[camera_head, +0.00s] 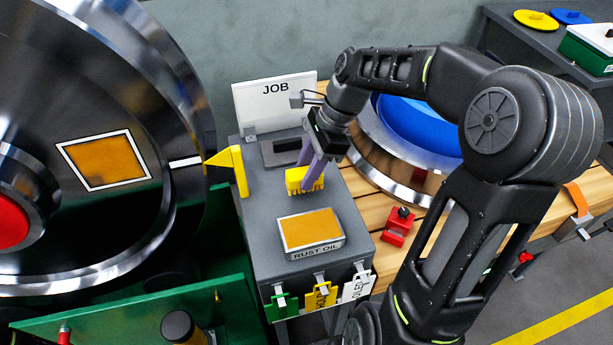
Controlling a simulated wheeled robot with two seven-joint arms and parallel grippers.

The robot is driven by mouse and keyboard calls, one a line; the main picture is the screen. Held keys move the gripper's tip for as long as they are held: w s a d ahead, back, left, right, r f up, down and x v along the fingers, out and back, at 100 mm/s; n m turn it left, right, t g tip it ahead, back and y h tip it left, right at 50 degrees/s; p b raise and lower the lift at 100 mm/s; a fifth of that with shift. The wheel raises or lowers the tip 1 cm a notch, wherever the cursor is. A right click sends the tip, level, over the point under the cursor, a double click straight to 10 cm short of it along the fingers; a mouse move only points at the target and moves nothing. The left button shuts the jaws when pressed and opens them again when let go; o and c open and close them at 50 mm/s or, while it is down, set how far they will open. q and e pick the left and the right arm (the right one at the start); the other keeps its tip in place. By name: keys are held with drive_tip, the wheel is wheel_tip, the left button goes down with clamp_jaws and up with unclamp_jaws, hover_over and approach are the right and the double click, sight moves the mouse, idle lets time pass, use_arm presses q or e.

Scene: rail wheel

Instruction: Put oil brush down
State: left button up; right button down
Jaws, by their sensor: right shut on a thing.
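The oil brush (304,180) has a yellow head. My right gripper (311,160), with purple fingers, is shut on it over the grey cabinet top. The brush is behind the rust oil tray (309,232), an open metal tray with an orange-brown surface. I cannot tell whether the brush touches the cabinet top. A dark flat plate (284,149) lies behind the brush, in front of the JOB board, partly hidden by my gripper. My left gripper is not in view.
The large steel wheel (95,90) with a framed orange patch fills the left. A yellow pointer (236,168) stands at the cabinet's left edge. The JOB board (274,105) stands at the back. A red clamp (398,226) sits on the wooden bench. Tags hang from the cabinet's front.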

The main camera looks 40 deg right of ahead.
drive_tip(key=shift+f+p, duration=0.4)
drive_tip(key=shift+f, duration=0.75)
drive_tip(key=c, duration=0.9)
unclamp_jaws()
drive_tip(key=shift+c, duration=0.2)
drive_tip(key=shift+f, duration=0.1)
drive_tip(key=shift+f+b, duration=0.15)
drive_tip(key=shift+b, duration=0.2)
drive_tip(key=b+v, duration=0.1)
drive_tip(key=v, duration=0.7)
drive_tip(key=shift+a, duration=0.1)
